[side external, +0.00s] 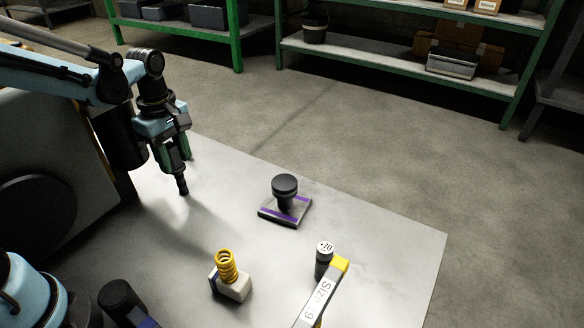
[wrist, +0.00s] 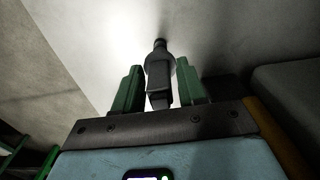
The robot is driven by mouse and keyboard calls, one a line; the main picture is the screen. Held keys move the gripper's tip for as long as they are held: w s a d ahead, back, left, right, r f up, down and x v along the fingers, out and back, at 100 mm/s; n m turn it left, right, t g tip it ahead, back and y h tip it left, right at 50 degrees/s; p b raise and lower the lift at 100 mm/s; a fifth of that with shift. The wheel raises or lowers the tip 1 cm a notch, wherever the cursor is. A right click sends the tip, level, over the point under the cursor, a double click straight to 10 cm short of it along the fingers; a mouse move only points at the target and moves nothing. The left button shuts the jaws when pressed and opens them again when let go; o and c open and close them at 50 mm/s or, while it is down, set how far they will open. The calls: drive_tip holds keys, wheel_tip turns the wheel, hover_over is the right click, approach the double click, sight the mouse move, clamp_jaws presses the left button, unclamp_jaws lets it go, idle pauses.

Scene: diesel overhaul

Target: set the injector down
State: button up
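The injector (side external: 182,180) is a dark, stepped, narrow body, hanging upright and tip down from my gripper (side external: 172,158) over the left part of the grey table (side external: 370,235). Its tip is at or just above the tabletop; I cannot tell whether it touches. In the wrist view the injector (wrist: 160,78) sits between the two green fingers of my gripper (wrist: 160,85). The fingers appear to press on both its sides.
A purple-striped plate (side external: 268,215) carries a dark, round-topped part (side external: 285,186). Nearer are a yellow spring (side external: 227,266) on a pale block, a dark cylinder (side external: 323,265) and a yellow-ended labelled bar (side external: 320,297). The tabletop between injector and plate is clear.

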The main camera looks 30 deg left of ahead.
drive_tip(key=shift+o, duration=0.9)
drive_tip(key=shift+r, duration=0.1)
wheel_tip(320, 180, up, 12)
drive_tip(key=shift+s+d+m, duration=0.2)
drive_tip(key=shift+m, duration=0.3)
drive_tip(key=s+d+f+m+t, duration=0.5)
drive_tip(key=f+m+t, duration=0.1)
drive_tip(key=m, duration=1.1)
drive_tip(key=shift+s+d+t, duration=0.3)
drive_tip(key=shift+t, duration=0.3)
